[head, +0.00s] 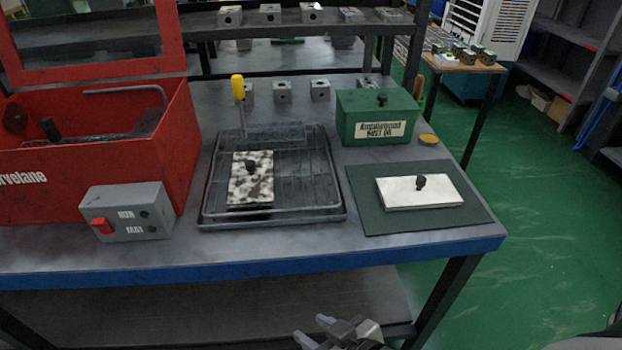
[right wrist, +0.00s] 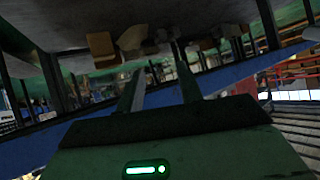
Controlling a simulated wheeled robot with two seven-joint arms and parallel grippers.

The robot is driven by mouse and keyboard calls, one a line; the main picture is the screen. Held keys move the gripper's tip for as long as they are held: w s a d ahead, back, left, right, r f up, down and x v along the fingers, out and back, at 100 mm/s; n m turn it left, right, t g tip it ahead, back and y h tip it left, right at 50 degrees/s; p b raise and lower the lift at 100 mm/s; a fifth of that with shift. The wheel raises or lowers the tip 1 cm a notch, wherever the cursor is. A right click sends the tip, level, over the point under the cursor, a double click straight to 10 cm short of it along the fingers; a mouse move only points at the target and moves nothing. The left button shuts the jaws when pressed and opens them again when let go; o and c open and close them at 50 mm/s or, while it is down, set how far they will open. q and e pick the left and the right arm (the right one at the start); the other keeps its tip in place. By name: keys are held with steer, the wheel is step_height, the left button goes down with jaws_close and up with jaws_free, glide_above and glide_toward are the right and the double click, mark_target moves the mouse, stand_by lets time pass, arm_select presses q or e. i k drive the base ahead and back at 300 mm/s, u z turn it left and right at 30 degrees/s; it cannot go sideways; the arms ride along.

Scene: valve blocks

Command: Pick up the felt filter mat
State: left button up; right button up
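Two flat rectangular pads with black knobs lie on the workbench. A clean white pad (head: 432,193) lies on a dark green sheet (head: 372,223) at the right. A white pad with dark blotches (head: 240,190) lies on a black wire-rack tray (head: 320,213) in the middle. Either could be the felt filter mat; I cannot tell which by looks alone. My right gripper (head: 312,330) is below the bench's front edge, apart from both pads. In the right wrist view its fingers (right wrist: 158,60) are spread with nothing between them. My left gripper is not in view.
A red open-lidded tub (head: 185,130) and a grey switch box (head: 150,228) stand at the left. A green box (head: 350,125) stands behind the sheet, beside a small yellow-topped tin (head: 428,139). A yellow-handled tool (head: 238,88) stands upright behind the tray. The bench's blue front edge (head: 300,267) lies above my right gripper.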

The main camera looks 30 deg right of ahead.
mark_target(409, 192)
steer(key=u, duration=0.85)
steer(key=k, duration=0.85)
steer(key=z, duration=1.3)
steer(key=i, duration=0.3)
steer(key=u, duration=0.25)
